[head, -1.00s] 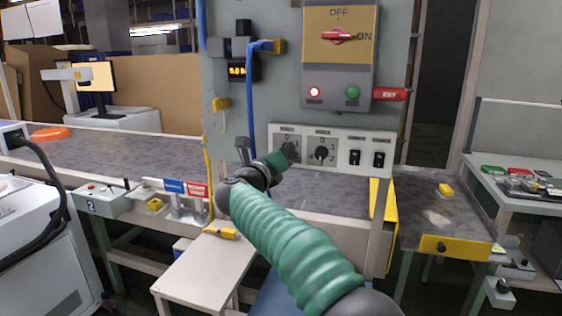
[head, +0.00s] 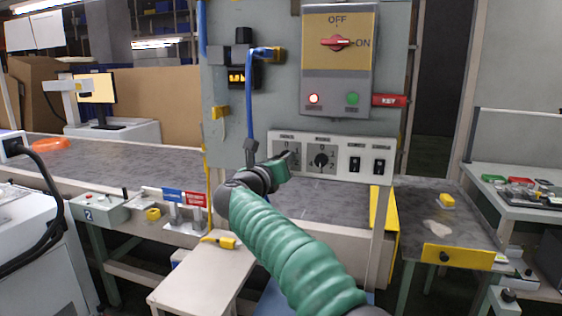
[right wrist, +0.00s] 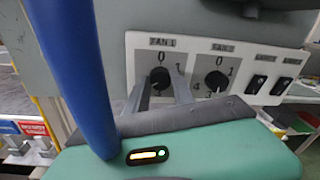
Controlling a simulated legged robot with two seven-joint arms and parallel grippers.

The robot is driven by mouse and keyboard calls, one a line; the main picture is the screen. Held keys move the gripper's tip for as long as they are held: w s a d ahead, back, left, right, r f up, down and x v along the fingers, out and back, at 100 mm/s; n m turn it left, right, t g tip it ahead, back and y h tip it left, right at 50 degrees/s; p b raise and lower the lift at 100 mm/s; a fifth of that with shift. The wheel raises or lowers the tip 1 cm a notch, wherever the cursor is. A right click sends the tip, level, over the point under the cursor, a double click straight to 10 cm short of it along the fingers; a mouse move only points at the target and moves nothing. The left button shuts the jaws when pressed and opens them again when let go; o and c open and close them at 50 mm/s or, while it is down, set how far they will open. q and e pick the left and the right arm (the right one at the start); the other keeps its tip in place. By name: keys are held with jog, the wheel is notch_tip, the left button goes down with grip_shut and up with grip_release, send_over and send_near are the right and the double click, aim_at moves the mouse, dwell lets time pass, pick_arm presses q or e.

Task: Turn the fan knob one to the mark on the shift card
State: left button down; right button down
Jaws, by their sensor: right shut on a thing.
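The fan 1 knob (right wrist: 159,77) is a dark round knob on the white switch panel (right wrist: 132,62), with 0 above it and 1 at its upper right. My right gripper (right wrist: 160,88) is shut on this knob, with one grey finger on each side. In the head view my right gripper (head: 288,160) is at the left dial of the panel and hides most of that knob. The knob's exact pointing direction is not clear. I cannot make out a readable shift card. My left gripper is not in view.
The fan 2 knob (right wrist: 215,81) sits just right, then two black rocker switches (head: 366,165). A red rotary switch (head: 336,43) and red and green lamps are above. A blue cable (right wrist: 75,70) passes close to my right wrist. A grey conveyor (head: 120,160) runs behind.

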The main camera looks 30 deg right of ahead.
jog(key=c, duration=1.1)
grip_release()
jog(key=shift+w+f, duration=0.15)
jog(key=shift+f, duration=0.2)
jog(key=shift+r, duration=0.15)
jog(key=shift+r, duration=0.1)
jog(key=v, duration=1.7)
jog(key=shift+d+p, duration=0.1)
jog(key=shift+p, duration=0.2)
